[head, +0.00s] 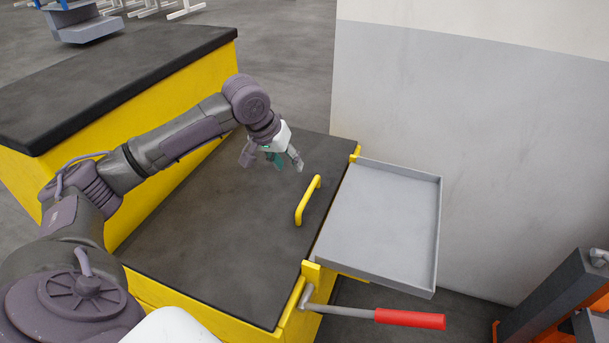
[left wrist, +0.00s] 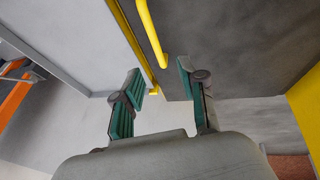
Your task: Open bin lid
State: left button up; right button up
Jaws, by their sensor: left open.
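The bin lid (head: 205,220) is a dark flat panel lying closed on the yellow bin. Its yellow bar handle (head: 308,200) stands near the right edge. My left gripper (head: 273,162) is open and empty above the lid, a little beyond and left of the handle in the head view. In the left wrist view the handle (left wrist: 150,32) lies ahead of my left gripper (left wrist: 155,80), apart from both fingers, and the dark lid (left wrist: 215,40) is behind it. My right gripper is not in view.
A grey tray (head: 380,220) is fixed on the bin's right side. A crank with a red grip (head: 410,319) sticks out below it. A second dark-topped yellow bin (head: 110,80) stands at left. A grey and white wall (head: 470,130) rises behind. An orange machine (head: 570,310) is at lower right.

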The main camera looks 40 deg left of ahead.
pick_arm(q)
jog(key=p, duration=0.1)
send_over(308, 192)
jog(key=s, duration=0.3)
notch_tip(308, 192, down, 7)
jog(key=x, duration=0.3)
jog(key=shift+w+a+f+p, duration=0.25)
jog(key=shift+w+a+p, duration=0.05)
jog(key=shift+w+f, duration=0.1)
jog(key=shift+f, duration=0.2)
jog(key=shift+w+f, duration=0.15)
jog(key=shift+f, duration=0.15)
jog(key=shift+c, duration=0.7)
jog(key=c, duration=0.5)
grip_shut()
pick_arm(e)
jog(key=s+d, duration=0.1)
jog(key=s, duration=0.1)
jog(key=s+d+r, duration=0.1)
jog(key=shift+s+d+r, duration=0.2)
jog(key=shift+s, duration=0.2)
